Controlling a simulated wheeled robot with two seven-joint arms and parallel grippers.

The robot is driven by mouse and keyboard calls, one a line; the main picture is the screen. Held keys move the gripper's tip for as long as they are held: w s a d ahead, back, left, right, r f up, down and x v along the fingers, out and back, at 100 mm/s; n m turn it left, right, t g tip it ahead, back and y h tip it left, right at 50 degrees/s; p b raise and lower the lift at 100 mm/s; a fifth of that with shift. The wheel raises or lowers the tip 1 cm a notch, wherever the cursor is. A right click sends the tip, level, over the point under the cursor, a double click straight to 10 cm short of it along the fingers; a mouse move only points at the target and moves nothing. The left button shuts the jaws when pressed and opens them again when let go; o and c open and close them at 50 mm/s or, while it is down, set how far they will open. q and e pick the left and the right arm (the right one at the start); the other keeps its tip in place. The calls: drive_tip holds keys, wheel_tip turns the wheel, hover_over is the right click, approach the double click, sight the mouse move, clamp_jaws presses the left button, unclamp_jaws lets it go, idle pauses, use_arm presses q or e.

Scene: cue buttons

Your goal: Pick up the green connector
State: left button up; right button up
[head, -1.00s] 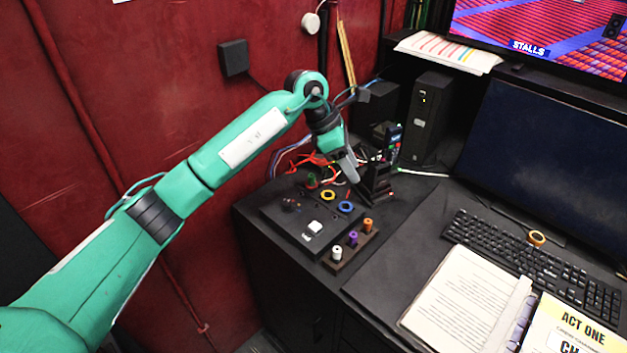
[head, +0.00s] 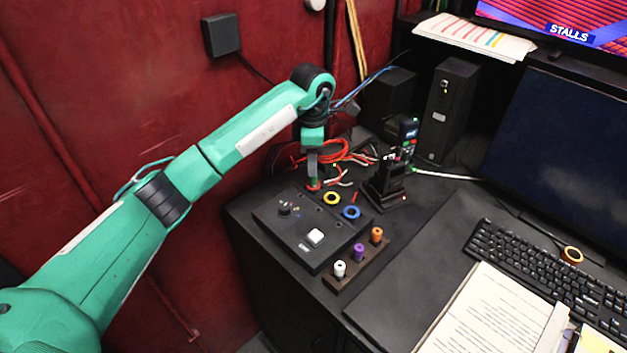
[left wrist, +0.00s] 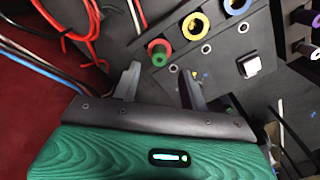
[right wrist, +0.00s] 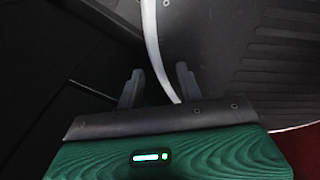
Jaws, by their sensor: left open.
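The green connector (left wrist: 159,55) stands in a red ring on the black box. In the left wrist view it lies just beyond and between the fingertips of my left gripper (left wrist: 160,74), which is open and empty. In the head view my left gripper (head: 313,172) points down right above the connector (head: 313,184), covering much of it; contact cannot be told there. My right gripper (right wrist: 159,72) is open and empty in the right wrist view, with a pale cable behind its fingers. It is not in the head view.
Yellow (head: 331,198) and blue (head: 351,212) rings, a knob (head: 285,210) and a white button (head: 315,237) are on the box. A rack (head: 352,273) holds white, purple and orange pegs. Red cables (head: 345,150) lie behind; a handheld device (head: 402,140) stands to the right.

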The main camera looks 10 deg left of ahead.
sight(313, 183)
use_arm(q)
drive_tip(key=shift+f, duration=0.4)
wheel_tip(313, 183, down, 4)
drive_tip(key=shift+d+f+p, duration=0.1)
drive_tip(key=shift+d+p, duration=0.05)
drive_tip(key=shift+p, duration=1)
drive_tip(key=shift+f, duration=0.35)
use_arm(e)
drive_tip(key=shift+w+r, duration=0.2)
drive_tip(key=shift+r, duration=0.45)
drive_tip(key=shift+w+r, duration=0.2)
drive_tip(key=shift+r, duration=0.4)
use_arm(q)
drive_tip(key=shift+c, duration=0.2)
